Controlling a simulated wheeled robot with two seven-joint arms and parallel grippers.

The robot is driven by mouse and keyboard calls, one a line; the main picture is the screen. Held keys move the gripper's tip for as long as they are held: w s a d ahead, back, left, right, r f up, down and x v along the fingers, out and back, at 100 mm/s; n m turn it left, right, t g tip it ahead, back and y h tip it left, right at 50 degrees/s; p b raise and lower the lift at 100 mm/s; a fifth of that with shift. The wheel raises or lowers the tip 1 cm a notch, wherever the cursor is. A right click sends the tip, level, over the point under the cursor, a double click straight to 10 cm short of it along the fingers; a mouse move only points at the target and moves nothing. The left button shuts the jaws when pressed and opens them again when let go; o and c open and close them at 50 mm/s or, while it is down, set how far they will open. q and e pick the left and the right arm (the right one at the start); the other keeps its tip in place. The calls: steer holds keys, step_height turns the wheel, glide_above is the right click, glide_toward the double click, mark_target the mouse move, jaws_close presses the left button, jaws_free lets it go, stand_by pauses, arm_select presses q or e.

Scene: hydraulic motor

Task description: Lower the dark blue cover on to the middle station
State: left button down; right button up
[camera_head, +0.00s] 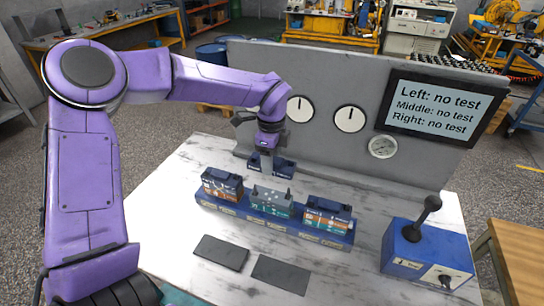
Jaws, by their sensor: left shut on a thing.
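My left gripper (267,170) reaches in from the left and points down, just behind and above the middle station. It is shut on a dark blue cover (286,169), which shows on both sides of the fingers; the fingers hide its middle. The middle station (272,204) has a grey top with dark upright pins and no cover on it. It sits in a blue base (258,224) between the left station (222,185) and the right station (328,214), which both have dark blue tops. The gap between the held cover and the table is hard to judge. My right gripper is out of view.
A grey panel (330,120) with dials and a screen (438,105) reading "no test" stands close behind. A blue box with a black lever (427,250) stands at the right. Two dark flat plates (281,274) lie in front. White table around the base is clear.

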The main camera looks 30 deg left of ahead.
arm_select(q)
steer(key=b, duration=0.3)
glide_above(272, 196)
steer(key=shift+a+f, duration=0.1)
steer(key=shift+f, duration=2.75)
steer(key=shift+w+f+b, duration=0.1)
steer(key=shift+f+b, duration=2.15)
steer(key=shift+f, duration=0.05)
steer(key=shift+f+b, duration=0.55)
steer(key=shift+f, duration=0.05)
steer(key=shift+c, duration=1.6)
jaws_free()
steer(key=shift+r, duration=0.1)
step_height(272, 196, up, 10)
steer(key=shift+r+b, duration=0.25)
steer(key=shift+b, duration=0.45)
